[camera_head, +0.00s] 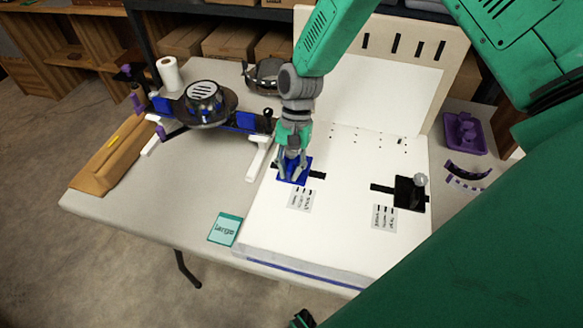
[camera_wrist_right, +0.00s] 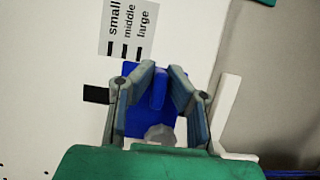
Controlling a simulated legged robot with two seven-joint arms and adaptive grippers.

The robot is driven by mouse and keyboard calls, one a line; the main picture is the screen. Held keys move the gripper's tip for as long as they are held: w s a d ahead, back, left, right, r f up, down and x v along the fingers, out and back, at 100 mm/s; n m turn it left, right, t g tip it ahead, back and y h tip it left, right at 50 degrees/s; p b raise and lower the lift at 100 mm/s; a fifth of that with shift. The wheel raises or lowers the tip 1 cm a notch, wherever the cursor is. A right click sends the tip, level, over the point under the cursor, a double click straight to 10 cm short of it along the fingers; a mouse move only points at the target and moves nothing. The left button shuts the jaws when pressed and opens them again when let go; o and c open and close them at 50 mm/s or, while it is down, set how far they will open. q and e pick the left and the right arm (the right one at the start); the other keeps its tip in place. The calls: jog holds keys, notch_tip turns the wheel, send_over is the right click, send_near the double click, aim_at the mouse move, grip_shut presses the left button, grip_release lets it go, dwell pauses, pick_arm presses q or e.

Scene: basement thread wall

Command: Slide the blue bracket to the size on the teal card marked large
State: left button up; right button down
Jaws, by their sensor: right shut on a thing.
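The blue bracket (camera_head: 302,170) sits on a short black rail on the white board (camera_head: 340,235). My right gripper (camera_head: 292,174) comes down over it. In the right wrist view, its fingers (camera_wrist_right: 158,88) are shut on the raised fin of the blue bracket (camera_wrist_right: 133,118). The size label (camera_wrist_right: 126,28) beside it reads small, middle, large, each with a black mark. The bracket's edge lies near the marks; I cannot tell exactly which size it lines up with. The teal card (camera_head: 225,229) lies on the table left of the board and reads "large". My left gripper is not in view.
A black slider with a round knob (camera_head: 411,190) sits on another rail to the right, above a second label (camera_head: 383,218). An upright panel (camera_head: 385,70) stands behind. A purple tray (camera_head: 464,133) is at right.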

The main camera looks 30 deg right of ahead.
jog(key=shift+w, duration=0.8)
jog(key=shift+w+a, duration=0.15)
jog(key=shift+a, duration=0.1)
jog(key=c, duration=1.6)
grip_release()
jog(key=shift+d+f, duration=0.15)
jog(key=shift+d, duration=0.2)
jog(key=v, duration=0.6)
jog(key=shift+w+a, duration=0.1)
jog(key=shift+a, duration=0.2)
jog(key=v, duration=0.5)
jog(key=shift+d, duration=0.45)
jog(key=shift+a+r, duration=0.1)
jog(key=shift+r, duration=0.25)
